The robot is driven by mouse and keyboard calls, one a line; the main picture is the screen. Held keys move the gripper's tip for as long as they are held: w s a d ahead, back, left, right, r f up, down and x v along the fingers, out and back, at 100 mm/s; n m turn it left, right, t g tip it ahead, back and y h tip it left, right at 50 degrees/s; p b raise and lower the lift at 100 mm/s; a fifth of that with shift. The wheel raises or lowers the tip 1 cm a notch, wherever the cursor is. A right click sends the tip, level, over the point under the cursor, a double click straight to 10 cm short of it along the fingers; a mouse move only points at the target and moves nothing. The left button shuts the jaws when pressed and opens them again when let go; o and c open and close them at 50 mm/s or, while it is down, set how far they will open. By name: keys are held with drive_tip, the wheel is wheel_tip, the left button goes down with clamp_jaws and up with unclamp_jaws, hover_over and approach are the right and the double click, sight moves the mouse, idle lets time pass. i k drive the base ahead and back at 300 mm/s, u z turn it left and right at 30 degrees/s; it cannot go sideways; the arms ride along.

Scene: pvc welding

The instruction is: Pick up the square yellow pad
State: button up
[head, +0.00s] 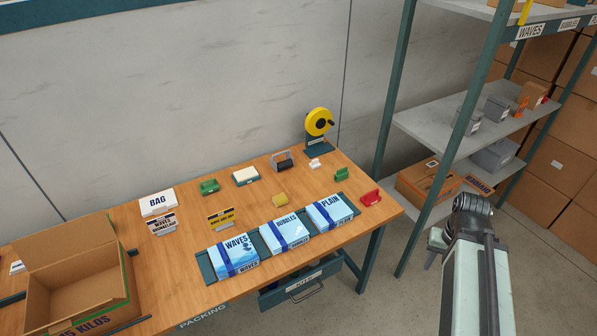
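A small yellow pad (280,199) lies flat on the wooden packing table (185,270), behind the blue-and-white packs and right of the yellow-and-black sign. It looks roughly square, and nothing is touching it. My arm stands at the right of the head view, beyond the table's right end and well apart from the pad. I cannot make out my gripper's fingers; the far end of the arm is hidden behind its own link.
Packs labelled WAVES (232,254), BUBBLES (285,234) and PLAIN (329,211) line the front edge. A pale block (246,175), green holder (209,187) and yellow tape reel (318,122) stand behind. An open carton (75,285) is left; shelving (450,135) is right.

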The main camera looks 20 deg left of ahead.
sight(281, 199)
drive_tip(key=i, duration=1.7)
drive_tip(key=u, duration=4)
drive_tip(key=i, duration=0.5)
drive_tip(key=u, duration=0.05)
